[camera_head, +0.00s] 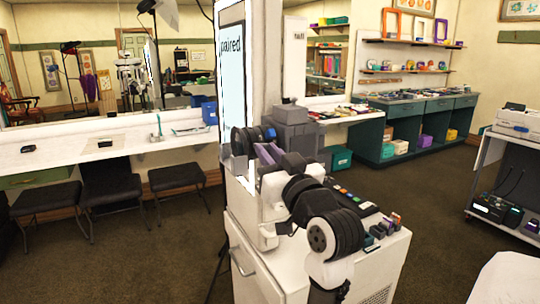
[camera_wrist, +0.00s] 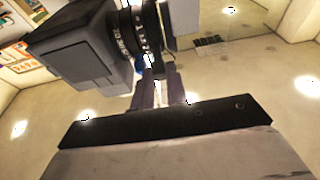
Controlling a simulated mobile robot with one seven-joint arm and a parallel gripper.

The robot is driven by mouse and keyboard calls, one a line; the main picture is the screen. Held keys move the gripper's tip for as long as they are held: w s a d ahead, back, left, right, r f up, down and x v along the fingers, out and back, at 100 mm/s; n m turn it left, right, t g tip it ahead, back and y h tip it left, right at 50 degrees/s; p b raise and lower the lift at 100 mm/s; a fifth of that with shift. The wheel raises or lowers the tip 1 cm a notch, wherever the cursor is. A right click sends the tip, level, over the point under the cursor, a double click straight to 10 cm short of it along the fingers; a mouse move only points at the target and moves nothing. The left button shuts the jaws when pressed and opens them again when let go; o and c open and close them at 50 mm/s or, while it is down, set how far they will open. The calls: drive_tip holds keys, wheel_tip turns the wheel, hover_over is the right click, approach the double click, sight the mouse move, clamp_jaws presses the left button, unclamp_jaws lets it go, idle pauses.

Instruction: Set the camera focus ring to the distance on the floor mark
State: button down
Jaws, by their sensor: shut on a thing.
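The camera (camera_head: 292,128) is a grey boxy body with a dark lens (camera_head: 241,141) at its left, on top of the white cart. In the wrist view the camera body (camera_wrist: 75,48) is at upper left. Its black focus ring (camera_wrist: 150,30), with small pale marks, lies along the lens. My gripper (camera_head: 266,153) reaches up to the lens from the near side. In the wrist view my gripper (camera_wrist: 157,70) is shut on the ring from below; the exact contact is partly hidden. The ring's numbers are too small to read. No floor mark can be made out.
A white cart (camera_head: 378,272) stands below my arm, with a control panel (camera_head: 352,199) with coloured buttons on top. A lit screen reading "paired" (camera_head: 231,65) stands behind the lens. Stools (camera_head: 112,192) line the left counter. Open carpet lies at left and right.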

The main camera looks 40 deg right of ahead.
drive_tip(key=c, duration=1.4)
unclamp_jaws()
drive_tip(key=shift+f, duration=0.1)
drive_tip(key=b+v, duration=0.3)
drive_tip(key=v, duration=1)
drive_tip(key=shift+s+b, duration=0.4)
